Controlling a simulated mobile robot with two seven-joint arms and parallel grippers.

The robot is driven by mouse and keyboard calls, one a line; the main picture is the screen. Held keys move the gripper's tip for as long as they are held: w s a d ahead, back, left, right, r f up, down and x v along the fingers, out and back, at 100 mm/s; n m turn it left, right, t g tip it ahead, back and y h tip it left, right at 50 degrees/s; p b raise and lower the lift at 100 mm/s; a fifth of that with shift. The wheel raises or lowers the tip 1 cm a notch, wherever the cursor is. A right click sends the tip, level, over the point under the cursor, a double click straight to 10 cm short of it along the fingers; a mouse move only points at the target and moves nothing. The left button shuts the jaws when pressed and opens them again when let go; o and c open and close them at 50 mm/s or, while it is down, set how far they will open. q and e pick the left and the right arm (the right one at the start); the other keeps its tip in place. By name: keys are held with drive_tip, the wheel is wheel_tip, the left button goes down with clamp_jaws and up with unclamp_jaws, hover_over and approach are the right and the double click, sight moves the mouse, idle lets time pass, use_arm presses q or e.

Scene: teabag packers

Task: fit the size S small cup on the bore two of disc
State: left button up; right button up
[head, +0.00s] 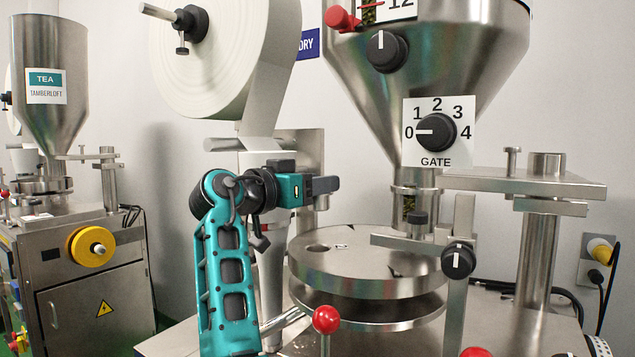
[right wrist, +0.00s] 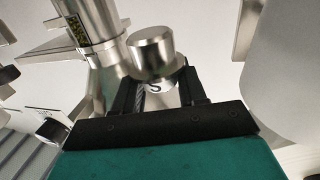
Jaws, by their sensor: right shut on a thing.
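My right gripper (head: 322,186) is shut on a small steel cup, above and behind the left part of the disc (head: 385,262) in the head view. In the right wrist view the cup (right wrist: 152,50) stands out between the two dark fingers and bears a letter S. In the head view the fingers mostly hide the cup. The disc is a round steel plate with one dark bore (head: 318,247) showing at its left, beside a small dark mark that I cannot read. The cup is apart from the disc. My left gripper is not in view.
A steel hopper with a gate dial (head: 436,132) stands over the disc's right side. A bracket with a black knob (head: 458,260) crosses the disc's right edge. A red ball lever (head: 326,319) rises in front. A paper roll (head: 225,60) hangs behind my gripper.

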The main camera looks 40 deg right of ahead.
idle(0.3)
drive_tip(key=shift+s+a+m+b, duration=0.1)
drive_tip(key=shift+s+m+b, duration=0.05)
drive_tip(key=shift+m+b, duration=0.2)
wheel_tip(320, 180, down, 6)
drive_tip(key=b, duration=0.4)
drive_tip(key=shift+r, duration=0.2)
idle(0.8)
idle(0.6)
drive_tip(key=shift+f+b, duration=0.15)
drive_tip(key=shift+b, duration=0.2)
drive_tip(key=shift+f, duration=0.35)
drive_tip(key=shift+f+b, duration=1.35)
drive_tip(key=shift+f, duration=0.1)
